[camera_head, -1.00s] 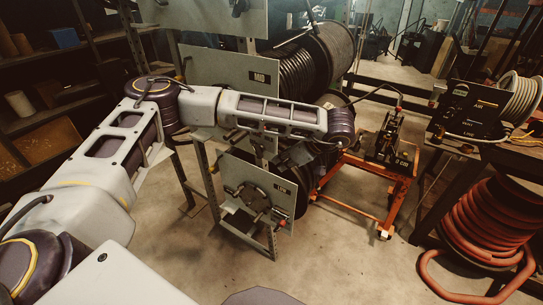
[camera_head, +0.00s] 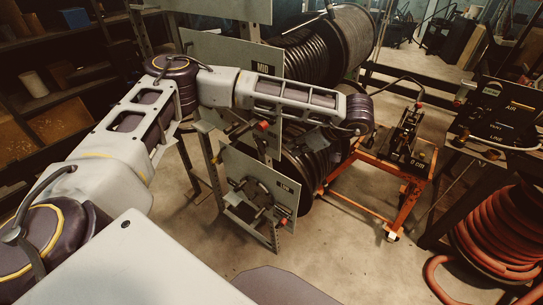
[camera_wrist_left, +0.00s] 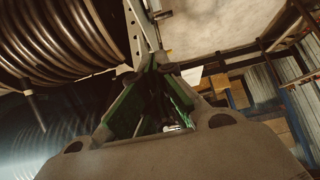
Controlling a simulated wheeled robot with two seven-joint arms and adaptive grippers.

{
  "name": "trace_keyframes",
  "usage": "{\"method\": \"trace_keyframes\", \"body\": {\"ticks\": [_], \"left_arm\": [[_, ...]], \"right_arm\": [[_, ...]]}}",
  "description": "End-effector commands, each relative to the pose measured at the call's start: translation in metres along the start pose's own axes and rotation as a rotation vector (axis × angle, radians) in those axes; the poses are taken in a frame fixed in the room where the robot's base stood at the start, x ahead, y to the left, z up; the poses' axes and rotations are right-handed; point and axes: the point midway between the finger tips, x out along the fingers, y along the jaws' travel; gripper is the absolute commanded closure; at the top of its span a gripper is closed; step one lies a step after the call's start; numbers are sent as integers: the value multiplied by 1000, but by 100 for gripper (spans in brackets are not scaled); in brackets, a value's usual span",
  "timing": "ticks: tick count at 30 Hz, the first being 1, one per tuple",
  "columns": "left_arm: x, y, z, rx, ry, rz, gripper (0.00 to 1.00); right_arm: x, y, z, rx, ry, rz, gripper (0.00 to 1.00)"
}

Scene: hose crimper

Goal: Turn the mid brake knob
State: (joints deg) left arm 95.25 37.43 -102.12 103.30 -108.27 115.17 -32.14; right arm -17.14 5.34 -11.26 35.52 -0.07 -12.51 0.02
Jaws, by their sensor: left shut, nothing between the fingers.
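The panel marked MID (camera_head: 262,72) stands upright on the rack, with its lower part hidden behind my left arm. A red knob (camera_head: 262,125) shows just below my left forearm, on the rack under the MID panel. In the head view my left gripper is mostly hidden behind and below the forearm, near the black hose coil. In the left wrist view my left gripper (camera_wrist_left: 165,65) has its green-sided fingers brought together, with nothing between them. A perforated metal post (camera_wrist_left: 143,35) is close beyond the fingertips. The knob cannot be made out clearly there. My right gripper is out of view.
A lower panel (camera_head: 240,172) with a handwheel and another red knob (camera_head: 283,222) is below. Black hose reels (camera_head: 315,60) are behind the panels. An orange cart (camera_head: 365,160) and red hose coil (camera_head: 495,225) stand to the right. The floor between is clear.

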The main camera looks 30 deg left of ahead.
Motion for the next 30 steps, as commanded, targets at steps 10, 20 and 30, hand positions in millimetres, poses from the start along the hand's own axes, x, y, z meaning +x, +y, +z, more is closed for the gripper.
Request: {"method": "trace_keyframes", "body": {"ticks": [10,20,30], "left_arm": [[5,0,0,1,-1,-1,100],[28,-1,0,0,-1,-3,100],[54,0,0,-1,-1,-1,100]], "right_arm": [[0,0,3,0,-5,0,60],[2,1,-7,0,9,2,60],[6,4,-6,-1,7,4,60]]}}
